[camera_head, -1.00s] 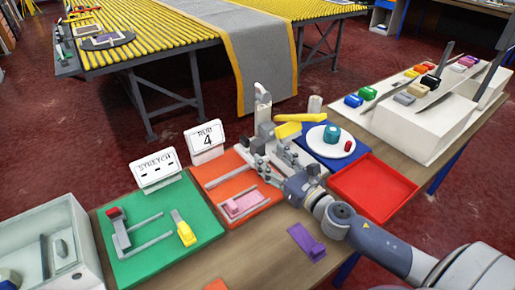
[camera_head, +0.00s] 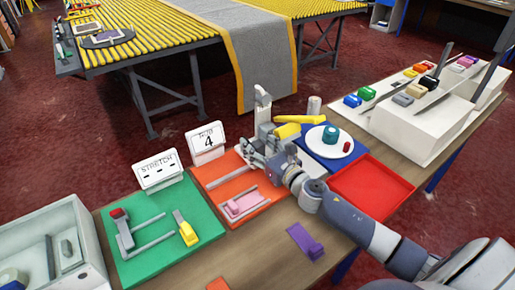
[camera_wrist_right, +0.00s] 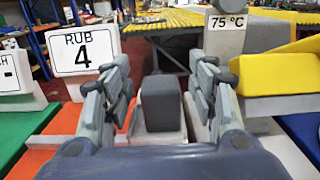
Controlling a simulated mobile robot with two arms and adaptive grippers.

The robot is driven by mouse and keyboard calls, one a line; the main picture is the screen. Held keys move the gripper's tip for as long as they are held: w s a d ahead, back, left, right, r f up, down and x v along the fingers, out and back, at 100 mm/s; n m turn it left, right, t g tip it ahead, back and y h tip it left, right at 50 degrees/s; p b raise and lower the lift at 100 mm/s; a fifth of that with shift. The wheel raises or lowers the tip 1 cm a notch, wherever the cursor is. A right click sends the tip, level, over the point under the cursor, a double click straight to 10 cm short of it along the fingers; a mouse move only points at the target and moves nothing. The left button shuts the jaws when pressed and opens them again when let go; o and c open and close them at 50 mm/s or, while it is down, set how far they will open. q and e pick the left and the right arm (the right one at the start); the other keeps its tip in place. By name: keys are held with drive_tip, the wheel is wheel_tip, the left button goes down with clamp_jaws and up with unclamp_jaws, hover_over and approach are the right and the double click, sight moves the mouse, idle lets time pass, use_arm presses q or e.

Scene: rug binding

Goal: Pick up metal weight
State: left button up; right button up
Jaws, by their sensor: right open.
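The metal weight looks to be the dark grey block (camera_wrist_right: 162,104) in the right wrist view. It stands upright on a pale base, between the two fingers. My right gripper (camera_wrist_right: 163,82) is open, with one finger on each side of the block and a visible gap on both sides. In the head view my right gripper (camera_head: 266,145) is at the back of the orange mat (camera_head: 216,170), and its fingers hide the block. My left gripper is not in view.
A sign reading RUB 4 (camera_head: 206,142) stands left of the gripper. A pale post (camera_head: 262,108) and a yellow piece (camera_head: 298,119) stand close behind. A red tray (camera_head: 372,188) and white plate (camera_head: 322,140) lie to the right. A green mat (camera_head: 160,230) lies left.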

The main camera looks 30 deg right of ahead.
clamp_jaws()
drive_tip(key=shift+r, duration=0.2)
